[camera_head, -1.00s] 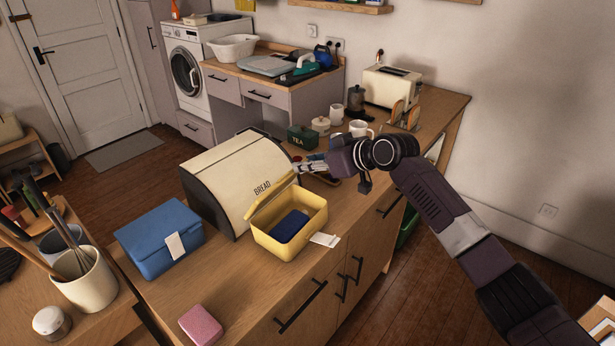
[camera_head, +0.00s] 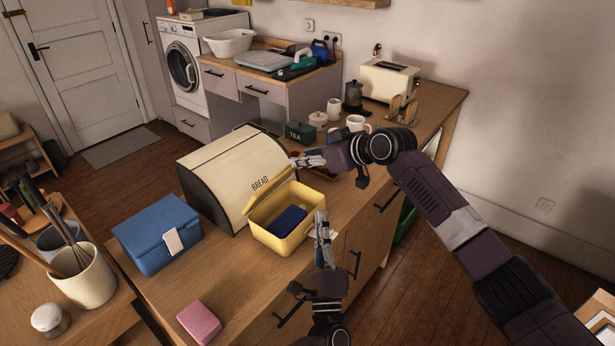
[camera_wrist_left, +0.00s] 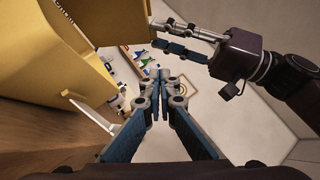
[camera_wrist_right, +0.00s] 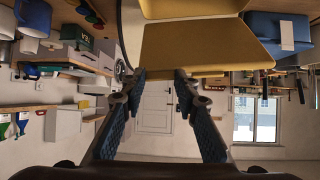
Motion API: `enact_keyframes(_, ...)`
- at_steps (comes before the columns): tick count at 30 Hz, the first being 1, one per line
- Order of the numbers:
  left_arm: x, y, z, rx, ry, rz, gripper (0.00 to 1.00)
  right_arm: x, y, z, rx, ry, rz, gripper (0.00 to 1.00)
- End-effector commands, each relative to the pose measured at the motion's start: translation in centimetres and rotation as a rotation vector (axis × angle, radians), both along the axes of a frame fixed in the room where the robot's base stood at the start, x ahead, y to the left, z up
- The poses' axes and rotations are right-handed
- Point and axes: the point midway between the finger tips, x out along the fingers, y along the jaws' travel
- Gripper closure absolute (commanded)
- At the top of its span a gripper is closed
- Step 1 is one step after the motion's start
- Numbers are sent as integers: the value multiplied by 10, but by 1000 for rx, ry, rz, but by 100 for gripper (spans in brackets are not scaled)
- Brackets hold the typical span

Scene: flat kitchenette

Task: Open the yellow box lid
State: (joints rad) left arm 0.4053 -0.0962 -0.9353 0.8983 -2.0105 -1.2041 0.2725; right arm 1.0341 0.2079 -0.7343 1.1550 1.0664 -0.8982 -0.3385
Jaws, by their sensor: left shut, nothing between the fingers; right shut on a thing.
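The yellow box (camera_head: 272,240) stands on the wooden counter, with a dark blue item (camera_head: 289,221) inside. Its lid (camera_head: 262,205) is tilted up at the back, close to the bread bin; it also shows in the right wrist view (camera_wrist_right: 205,45). My right gripper (camera_head: 297,163) is at the lid's raised far right corner, shut on the lid; the exact contact is hard to see. My left gripper (camera_head: 321,214) is shut and empty beside the box's right end. A pale tab (camera_wrist_left: 90,112) sticks out from the box in the left wrist view.
The cream bread bin (camera_head: 225,165) stands directly behind the box. A blue box (camera_head: 150,240) is to the left and a pink block (camera_head: 199,322) at the front. A tea tin (camera_head: 300,132), mugs and a toaster (camera_head: 388,80) stand farther back.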

Motion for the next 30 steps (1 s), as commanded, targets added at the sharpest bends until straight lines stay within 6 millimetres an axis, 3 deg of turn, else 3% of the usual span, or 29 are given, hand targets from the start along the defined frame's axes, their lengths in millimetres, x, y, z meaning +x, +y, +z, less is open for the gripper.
enact_keyframes(5,15,8,7,-13,-1,19,100,-1,1,-1,-1,1,2,100)
enact_keyframes(18,93,19,48,-11,2,18,100,-1,1,-1,-1,2,2,100)
enact_keyframes(23,101,37,59,-12,3,17,100,-1,1,-1,-1,1,2,100)
enact_keyframes(30,106,45,66,-12,4,16,100,-1,1,-1,-1,2,2,100)
